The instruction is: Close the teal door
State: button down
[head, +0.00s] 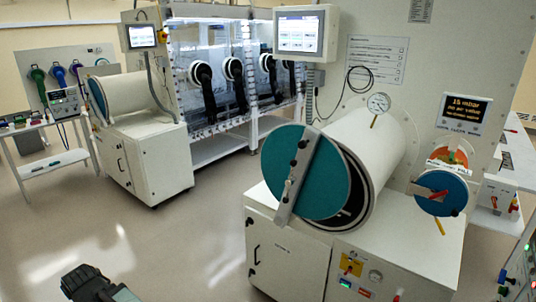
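The teal door (325,185) is a round disc on the front of a large white cylinder (372,142). A grey bar (300,178) with dark knobs runs slantwise across it. The door stands ajar: it sits off to the left of the cylinder's mouth, and a dark opening (358,199) shows along its right and lower edge. A dark part that seems to be my gripper (82,280) is at the bottom left, well apart from the door. Its fingers are not clear enough to tell whether they are open or shut.
The cylinder sits on a white cabinet (285,262) with buttons on its front. A smaller blue round door (441,193) is to its right. A monitor (299,33) hangs above. Another white chamber (135,95) stands at the back left. The floor (175,240) between is clear.

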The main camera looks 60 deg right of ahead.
aim_at(323, 186)
jog(key=u, duration=0.6)
jog(key=i, duration=0.85)
jog(key=z, duration=0.9)
